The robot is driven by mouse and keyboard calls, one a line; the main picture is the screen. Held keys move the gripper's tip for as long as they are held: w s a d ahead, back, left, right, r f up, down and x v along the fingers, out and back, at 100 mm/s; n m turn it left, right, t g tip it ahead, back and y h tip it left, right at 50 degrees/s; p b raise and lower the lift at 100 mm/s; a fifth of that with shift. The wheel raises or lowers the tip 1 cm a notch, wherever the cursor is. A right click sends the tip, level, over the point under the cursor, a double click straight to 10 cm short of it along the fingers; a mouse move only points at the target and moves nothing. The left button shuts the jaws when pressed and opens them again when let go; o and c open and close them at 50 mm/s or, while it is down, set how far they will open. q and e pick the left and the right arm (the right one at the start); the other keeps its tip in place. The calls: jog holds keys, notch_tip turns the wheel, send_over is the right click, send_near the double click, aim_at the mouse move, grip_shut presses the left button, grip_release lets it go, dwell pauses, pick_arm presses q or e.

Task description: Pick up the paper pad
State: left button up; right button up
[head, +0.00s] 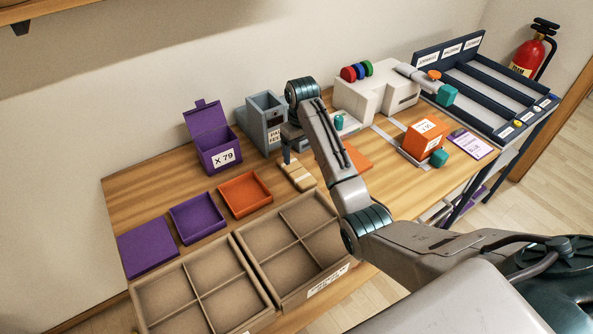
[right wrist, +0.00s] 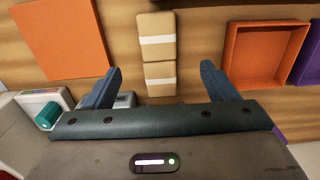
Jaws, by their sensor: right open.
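Two tan pads with pale bands, which I take for paper pads, lie end to end on the wooden table. In the right wrist view the nearer pad (right wrist: 160,79) is between my open right gripper (right wrist: 161,67)'s fingers, with gaps on both sides, and the other pad (right wrist: 155,38) is just beyond. In the head view the pads (head: 298,176) lie right of the orange tray. My right gripper (head: 289,152) is above and behind them there, partly hidden by its own arm. My left gripper is not in view.
An orange tray (head: 245,194), a grey feeder (head: 262,125) and an open purple box (head: 212,150) stand near the pads. Divided brown trays (head: 241,270) fill the front edge. An orange sheet (right wrist: 62,40) lies to the left in the wrist view. Bare wood surrounds the pads.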

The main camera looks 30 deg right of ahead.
jog(key=p, duration=0.1)
send_over(303, 177)
jog(key=f, duration=0.4)
jog(key=shift+a+f, duration=0.15)
jog(key=shift+a, duration=0.1)
jog(key=f+p, duration=0.2)
jog(key=f, duration=0.3)
jog(key=shift+d, duration=0.2)
jog(key=shift+f, duration=0.45)
jog(key=c, duration=1.1)
